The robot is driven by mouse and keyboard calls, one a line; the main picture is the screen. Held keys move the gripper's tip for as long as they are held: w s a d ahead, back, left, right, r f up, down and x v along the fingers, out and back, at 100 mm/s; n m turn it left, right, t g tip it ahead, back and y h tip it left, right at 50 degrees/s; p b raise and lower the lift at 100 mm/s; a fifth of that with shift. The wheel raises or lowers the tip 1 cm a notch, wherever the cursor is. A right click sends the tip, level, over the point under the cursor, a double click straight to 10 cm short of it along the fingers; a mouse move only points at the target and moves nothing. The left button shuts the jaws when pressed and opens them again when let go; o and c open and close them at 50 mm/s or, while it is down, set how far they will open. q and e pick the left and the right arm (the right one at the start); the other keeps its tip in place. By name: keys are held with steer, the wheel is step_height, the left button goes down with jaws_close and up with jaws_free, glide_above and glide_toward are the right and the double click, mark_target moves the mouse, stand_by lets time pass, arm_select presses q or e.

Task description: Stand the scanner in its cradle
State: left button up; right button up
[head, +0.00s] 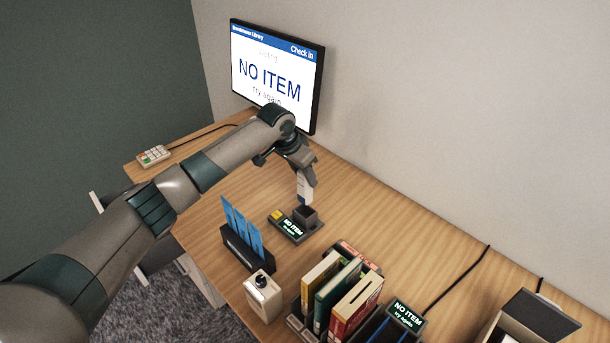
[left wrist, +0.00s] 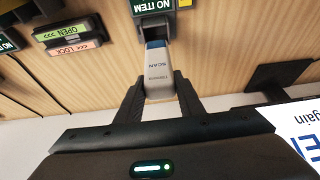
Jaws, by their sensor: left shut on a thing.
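The scanner (head: 304,188) is a white handheld piece with a blue band, seen upright in the head view. My left gripper (head: 306,173) is shut on it from above. In the left wrist view the scanner (left wrist: 158,70) lies between the two fingers, its "SCAN" lettering showing. The cradle (head: 305,215) is a dark square block on a small base with a "NO ITEM" display and a yellow button. The scanner's lower end is right at the cradle's top; I cannot tell whether it is inside. The cradle (left wrist: 155,28) also shows beyond the scanner in the left wrist view. My right gripper is not visible.
A dark holder with blue cards (head: 240,247) and a cream box with a knob (head: 263,295) stand in front of the cradle. Several books (head: 342,292) stand to the right. A monitor (head: 275,75) and keypad (head: 153,156) are at the back.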

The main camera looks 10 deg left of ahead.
mark_target(305, 198)
arm_select(q)
steer(key=shift+f+b, duration=1.35)
steer(key=shift+f, duration=1.85)
steer(key=shift+f, duration=0.55)
steer(key=shift+f+b, duration=0.4)
steer(key=shift+f, duration=0.25)
steer(key=shift+f, duration=0.35)
